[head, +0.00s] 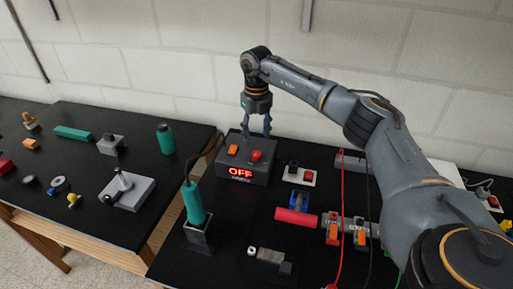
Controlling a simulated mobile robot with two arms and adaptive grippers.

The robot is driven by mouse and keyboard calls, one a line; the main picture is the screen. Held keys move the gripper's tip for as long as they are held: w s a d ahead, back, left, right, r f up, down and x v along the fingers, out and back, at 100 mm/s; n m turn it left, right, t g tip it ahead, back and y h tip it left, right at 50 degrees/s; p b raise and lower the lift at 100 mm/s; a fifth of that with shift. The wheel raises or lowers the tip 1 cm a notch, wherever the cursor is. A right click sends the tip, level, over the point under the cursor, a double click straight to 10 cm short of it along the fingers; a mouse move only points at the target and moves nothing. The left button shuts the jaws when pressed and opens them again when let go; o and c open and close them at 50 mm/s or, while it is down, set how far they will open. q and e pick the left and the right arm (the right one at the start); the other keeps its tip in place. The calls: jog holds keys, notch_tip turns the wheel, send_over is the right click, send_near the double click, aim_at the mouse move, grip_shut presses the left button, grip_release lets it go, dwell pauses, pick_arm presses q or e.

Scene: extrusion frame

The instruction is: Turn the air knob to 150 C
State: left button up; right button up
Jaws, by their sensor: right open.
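A dark control box (243,181) stands on the black bench near the middle, with a lit red display (241,170) reading OFF. On its sloped top are an orange control (233,150) at left and a round red knob (256,156) at right. No labels are readable, so I cannot tell which is the air knob. A teal hot-air tool (194,202) stands upright in a grey holder (198,232), a cable rising from it. My right gripper (257,134) is open and empty, pointing down over the box's back edge, above and behind the red knob. My left gripper is out of view.
A red cylinder (296,217), a blue block (299,200) and orange-levered clamps (346,234) lie right of the box, with red and black cables. A left bench holds a teal block (73,133), a teal cylinder (165,138) and a grey lever block (128,190). The wall is close behind.

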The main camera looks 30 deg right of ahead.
aim_at(256, 153)
notch_tip(256, 153, down, 6)
jog(key=shift+f+p, duration=0.1)
jog(key=shift+p, duration=0.7)
jog(key=shift+f, duration=0.6)
grip_shut()
